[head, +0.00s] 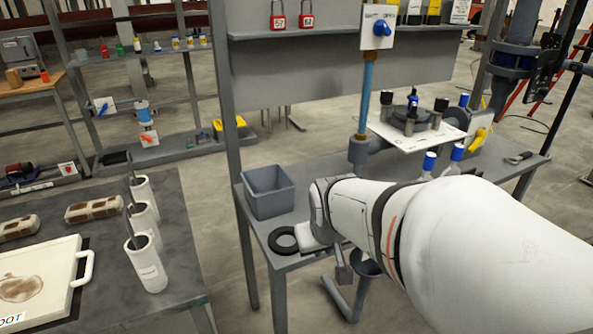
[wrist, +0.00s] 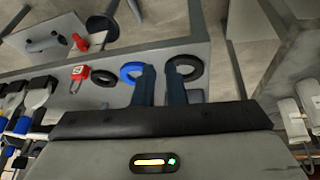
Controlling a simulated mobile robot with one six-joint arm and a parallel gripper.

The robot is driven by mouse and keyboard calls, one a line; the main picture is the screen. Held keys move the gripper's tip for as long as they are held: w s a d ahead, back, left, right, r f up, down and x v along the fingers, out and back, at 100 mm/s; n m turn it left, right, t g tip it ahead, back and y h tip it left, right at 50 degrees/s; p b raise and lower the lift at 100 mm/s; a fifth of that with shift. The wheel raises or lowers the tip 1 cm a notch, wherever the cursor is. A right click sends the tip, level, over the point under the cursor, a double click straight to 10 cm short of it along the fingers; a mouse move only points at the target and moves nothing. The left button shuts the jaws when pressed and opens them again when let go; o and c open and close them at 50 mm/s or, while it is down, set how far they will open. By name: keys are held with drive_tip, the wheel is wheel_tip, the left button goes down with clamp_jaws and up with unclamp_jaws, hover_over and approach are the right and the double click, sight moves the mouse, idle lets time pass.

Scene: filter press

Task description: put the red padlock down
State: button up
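In the wrist view a red padlock (wrist: 79,73) with a pale label lies on the grey bench, its metal shackle beside it. It is left of my gripper (wrist: 163,68), apart from the fingers. The two dark fingers stand a small gap apart, and I see nothing held between them. In the head view my arm hides the fingers and this padlock.
A blue ring (wrist: 125,73) and a black ring (wrist: 190,68) lie close to my fingers; the black ring (head: 284,240) also shows in the head view. A grey bin (head: 268,190) stands behind it. A funnel (head: 366,264) sits at the bench's front edge.

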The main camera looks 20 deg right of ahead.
drive_tip(key=w+d+f+t+h+b, duration=0.1)
drive_tip(key=w+d+f+t+b, duration=0.15)
drive_tip(key=w+d, duration=0.35)
drive_tip(key=w+d+f+t+h+b, duration=0.1)
drive_tip(key=w+d+f+t+b, duration=0.2)
drive_tip(key=d, duration=0.5)
drive_tip(key=d+f+t+y+b, duration=0.1)
drive_tip(key=d+f+t+b, duration=0.4)
drive_tip(key=d+t, duration=0.35)
drive_tip(key=shift+g+y, duration=0.3)
drive_tip(key=w, duration=0.2)
drive_tip(key=w+d, duration=0.1)
drive_tip(key=w, duration=0.4)
drive_tip(key=shift+w+d, duration=0.1)
drive_tip(key=shift+d, duration=0.15)
clamp_jaws()
